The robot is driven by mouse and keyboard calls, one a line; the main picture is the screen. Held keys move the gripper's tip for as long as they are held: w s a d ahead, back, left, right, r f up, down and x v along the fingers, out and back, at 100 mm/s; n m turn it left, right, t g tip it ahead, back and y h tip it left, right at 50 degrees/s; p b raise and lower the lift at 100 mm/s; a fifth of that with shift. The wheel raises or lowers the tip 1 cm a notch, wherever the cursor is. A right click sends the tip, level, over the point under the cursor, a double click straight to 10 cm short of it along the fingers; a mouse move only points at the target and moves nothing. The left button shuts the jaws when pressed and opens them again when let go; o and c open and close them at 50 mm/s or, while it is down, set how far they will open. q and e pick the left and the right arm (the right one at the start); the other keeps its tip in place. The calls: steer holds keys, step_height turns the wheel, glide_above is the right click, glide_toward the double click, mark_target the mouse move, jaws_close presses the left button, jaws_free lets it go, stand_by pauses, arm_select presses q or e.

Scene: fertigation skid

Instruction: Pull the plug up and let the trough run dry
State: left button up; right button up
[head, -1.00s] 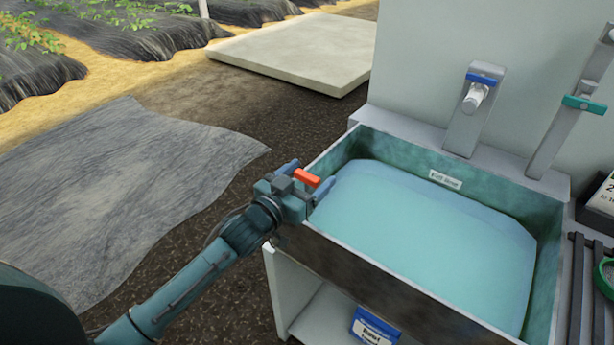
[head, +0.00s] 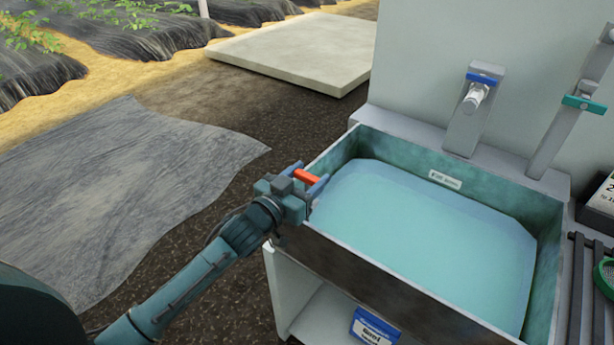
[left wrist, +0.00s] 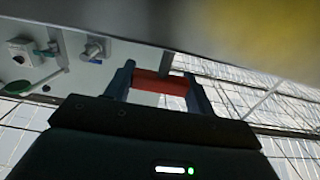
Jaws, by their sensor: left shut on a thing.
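The trough (head: 350,248) is a dark green, worn open box holding pale blue-green water (head: 430,235) over most of its floor. A red bar handle (head: 306,177), apparently the plug's, is at the trough's left end. My left gripper (head: 307,180) is shut on it, one finger at each end of the bar. In the left wrist view the red bar (left wrist: 160,83) spans between the two fingers (left wrist: 160,90). What lies below the bar is hidden by the gripper. My right gripper is not in view.
A blue-marked tap (head: 476,97) and a green-handled pipe (head: 583,104) stand behind the trough. A small white label (head: 445,180) is on its back inner wall. Dark slats (head: 577,290) lie at right. Open ground is at left.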

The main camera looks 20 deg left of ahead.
arm_select(q)
step_height(320, 180, up, 4)
steer(key=p, duration=0.3)
steer(key=shift+p, duration=0.35)
steer(key=shift+r+p, duration=0.35)
steer(key=o, duration=1.4)
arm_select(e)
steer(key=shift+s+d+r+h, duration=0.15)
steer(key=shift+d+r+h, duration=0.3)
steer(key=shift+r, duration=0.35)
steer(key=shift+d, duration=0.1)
arm_select(q)
steer(key=b+v, duration=0.1)
steer(key=v, duration=1.2)
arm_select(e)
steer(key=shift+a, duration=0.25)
arm_select(q)
steer(key=shift+s, duration=0.15)
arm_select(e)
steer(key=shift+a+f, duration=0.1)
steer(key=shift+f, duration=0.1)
